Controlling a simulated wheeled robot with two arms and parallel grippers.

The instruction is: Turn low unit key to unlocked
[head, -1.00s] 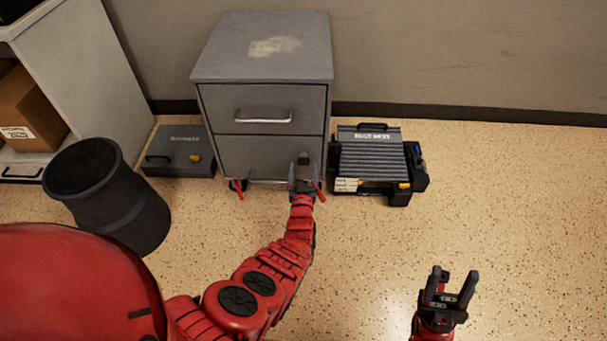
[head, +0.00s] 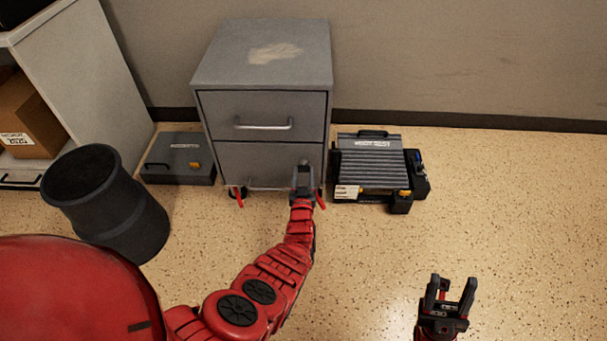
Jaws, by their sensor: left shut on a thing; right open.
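The low unit (head: 262,110) is a grey two-drawer cabinet standing against the back wall, with a bar handle on each drawer. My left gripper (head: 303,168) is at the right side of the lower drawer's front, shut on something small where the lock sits. The key and lock are hidden behind the fingers, so I cannot tell which way the key is turned. My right gripper (head: 449,292) is open and empty above the floor at the lower right.
A dark flat case (head: 178,160) lies left of the cabinet. A grey ribbed case (head: 370,165) with yellow latches stands right of it. A black bin (head: 105,205) and a shelf with a cardboard box (head: 28,115) are at the left. The floor at right is clear.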

